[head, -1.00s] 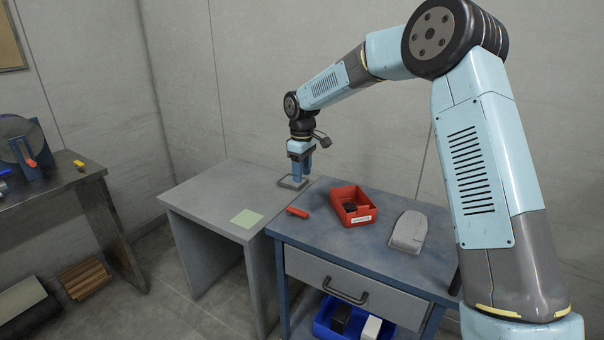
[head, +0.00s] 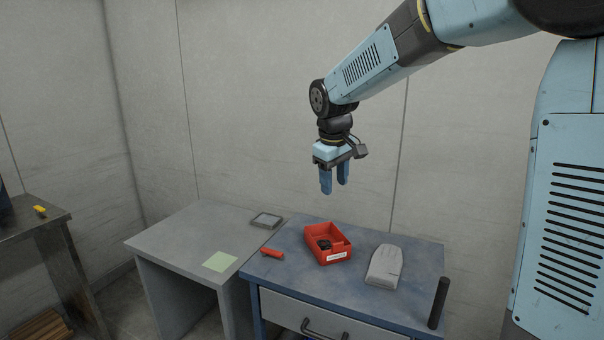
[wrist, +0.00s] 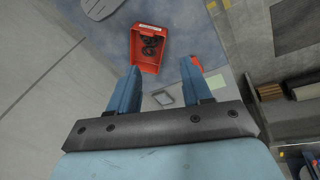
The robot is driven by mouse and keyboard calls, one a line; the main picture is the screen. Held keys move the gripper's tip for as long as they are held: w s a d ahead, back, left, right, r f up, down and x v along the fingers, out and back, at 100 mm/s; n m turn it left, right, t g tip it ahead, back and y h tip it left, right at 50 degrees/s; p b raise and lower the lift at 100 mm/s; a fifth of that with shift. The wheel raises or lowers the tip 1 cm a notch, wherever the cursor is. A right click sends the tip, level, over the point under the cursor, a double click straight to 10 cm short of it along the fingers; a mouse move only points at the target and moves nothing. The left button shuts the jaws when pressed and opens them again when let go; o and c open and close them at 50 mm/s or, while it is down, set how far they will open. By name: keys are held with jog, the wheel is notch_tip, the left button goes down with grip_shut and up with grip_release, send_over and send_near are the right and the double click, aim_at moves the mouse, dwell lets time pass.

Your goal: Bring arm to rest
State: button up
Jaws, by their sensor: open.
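My gripper (head: 334,190) hangs from my raised arm, fingers pointing down, in the air above the back of the blue table. Its blue fingers stand apart with nothing between them. In the wrist view my gripper (wrist: 160,88) also shows its two fingers spread and empty. The gripper touches nothing.
The blue table (head: 290,285) holds a red bin (head: 341,258) with dark parts, a red-handled item (head: 272,254) and a grey padded object (head: 384,266). The grey table (head: 175,240) carries a green square (head: 220,261) and a grey frame (head: 266,220). Walls stand behind.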

jog(key=s+d+m+t, duration=0.1)
jog(key=s+d+m, duration=0.1)
jog(key=s+d, duration=0.3)
jog(key=s+d+r+m+t, duration=0.1)
jog(key=s+d+m, duration=0.2)
jog(key=s, duration=1)
jog(key=s+d+m+t, duration=0.1)
jog(key=s+d+m, duration=0.2)
jog(key=s+d, duration=0.4)
jog(key=shift+s+d+r+y, duration=0.3)
jog(key=shift+s+y, duration=0.1)
jog(key=shift+s, duration=0.55)
